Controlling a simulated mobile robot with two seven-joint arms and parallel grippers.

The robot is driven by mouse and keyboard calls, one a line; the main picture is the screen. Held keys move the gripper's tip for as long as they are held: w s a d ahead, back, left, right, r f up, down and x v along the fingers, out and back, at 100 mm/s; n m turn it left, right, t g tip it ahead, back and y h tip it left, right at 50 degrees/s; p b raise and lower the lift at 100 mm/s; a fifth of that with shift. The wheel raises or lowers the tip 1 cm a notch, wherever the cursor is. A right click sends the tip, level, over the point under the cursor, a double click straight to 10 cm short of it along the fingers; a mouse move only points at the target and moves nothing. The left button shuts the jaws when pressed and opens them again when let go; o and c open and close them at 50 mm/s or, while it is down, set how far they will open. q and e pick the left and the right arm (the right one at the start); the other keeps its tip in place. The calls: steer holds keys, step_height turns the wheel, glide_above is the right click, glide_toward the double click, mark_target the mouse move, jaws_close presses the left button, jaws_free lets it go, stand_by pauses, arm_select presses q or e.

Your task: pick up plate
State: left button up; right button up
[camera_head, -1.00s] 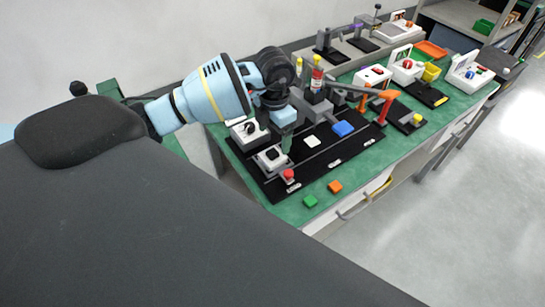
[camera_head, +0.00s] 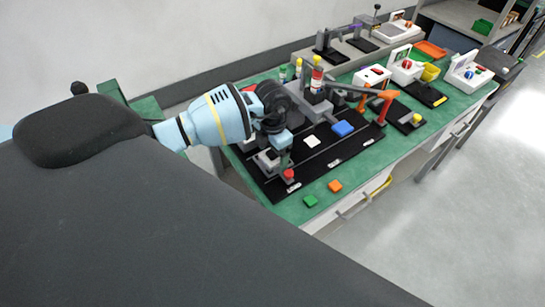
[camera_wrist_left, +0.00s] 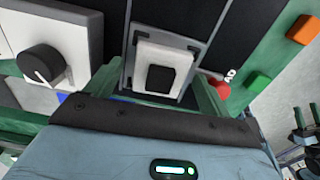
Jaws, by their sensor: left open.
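A white square plate with a black centre (camera_wrist_left: 160,72) sits in a grey holder on the black board, seen in the left wrist view. In the head view my arm mostly hides it. Another small flat white square (camera_head: 312,141) lies on the board beside a blue block (camera_head: 343,129); I cannot tell which white piece the task means. My left gripper (camera_wrist_left: 160,92) is open, its green fingers on either side of the black-centred plate. I cannot tell whether they touch it. The left gripper (camera_head: 281,163) also shows over the board's near left end.
A red button (camera_head: 289,174) stands close to the gripper. A white box with a black knob (camera_wrist_left: 42,62) is at its left in the wrist view. Green (camera_head: 310,201) and orange (camera_head: 335,186) blocks lie near the table edge. Orange-tipped grey bars (camera_head: 377,102) stand farther right.

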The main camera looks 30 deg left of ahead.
arm_select(q)
steer(key=c, duration=1.1)
steer(key=shift+r, duration=0.15)
steer(key=shift+r, duration=1.7)
steer(key=s+d, duration=0.1)
steer(key=d, duration=0.4)
steer(key=s+d+r, duration=0.1)
steer(key=s+d, duration=0.1)
steer(key=d, duration=0.3)
steer(key=s+d+b, duration=0.1)
steer(key=d, duration=0.4)
steer(key=shift+s+d+r, duration=0.15)
steer(key=shift+s, duration=0.2)
